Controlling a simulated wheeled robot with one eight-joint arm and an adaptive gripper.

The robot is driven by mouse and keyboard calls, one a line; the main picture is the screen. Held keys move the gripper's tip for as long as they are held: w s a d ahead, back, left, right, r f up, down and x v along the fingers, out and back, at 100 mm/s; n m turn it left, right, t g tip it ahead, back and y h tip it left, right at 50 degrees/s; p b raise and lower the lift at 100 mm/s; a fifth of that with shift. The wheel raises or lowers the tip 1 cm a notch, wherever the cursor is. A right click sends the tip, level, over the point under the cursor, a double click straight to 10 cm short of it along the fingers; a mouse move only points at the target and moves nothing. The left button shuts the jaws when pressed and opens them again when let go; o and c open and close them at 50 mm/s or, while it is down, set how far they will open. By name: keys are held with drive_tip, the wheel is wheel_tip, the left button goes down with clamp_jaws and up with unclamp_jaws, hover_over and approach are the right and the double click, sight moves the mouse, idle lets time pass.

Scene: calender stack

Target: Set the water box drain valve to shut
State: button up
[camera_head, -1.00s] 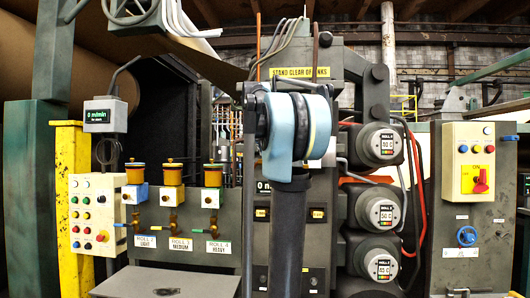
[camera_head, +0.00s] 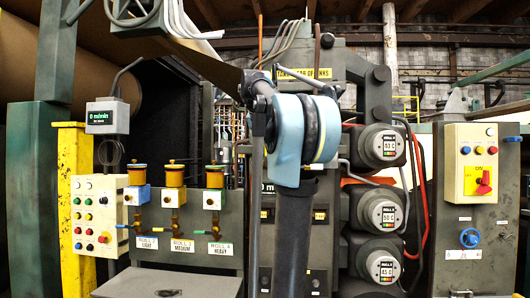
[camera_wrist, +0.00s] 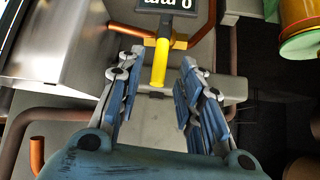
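In the wrist view a yellow lever handle (camera_wrist: 160,62) stands upright in the picture, on a brass-coloured fitting in a copper pipe. I take it for the drain valve, but no label naming it is legible. My gripper (camera_wrist: 156,66) is open and empty, with one blue-grey finger on each side of the handle and visible gaps to it. I cannot tell how deep the handle lies between the fingers. In the head view my arm hides the gripper and this handle.
A dark display (camera_wrist: 172,5) appears upside down above the handle. A metal box (camera_wrist: 70,45) lies left; an amber cup (camera_wrist: 299,20) is upper right.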

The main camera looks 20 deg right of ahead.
drive_tip(key=v, duration=0.6)
drive_tip(key=shift+s+a+r, duration=0.15)
drive_tip(key=shift+r, duration=0.15)
drive_tip(key=s+a+f+n+g+y, duration=0.1)
drive_tip(key=s+a+f+n+g, duration=0.1)
drive_tip(key=s+f, duration=0.9)
drive_tip(key=s+a+f+n+g+y, duration=0.1)
drive_tip(key=s+f, duration=1.1)
drive_tip(key=f, duration=1.7)
drive_tip(key=s+a+f+n+g+y, duration=0.2)
drive_tip(key=s+a+f+n, duration=0.2)
drive_tip(key=s+f, duration=0.7)
wheel_tip(320, 180, down, 9)
drive_tip(key=shift+s+a+f+g+y, duration=0.15)
drive_tip(key=shift+a+g+y, duration=0.15)
drive_tip(key=shift+a, duration=0.45)
drive_tip(key=shift+w+f, duration=0.15)
drive_tip(key=shift+w, duration=0.3)
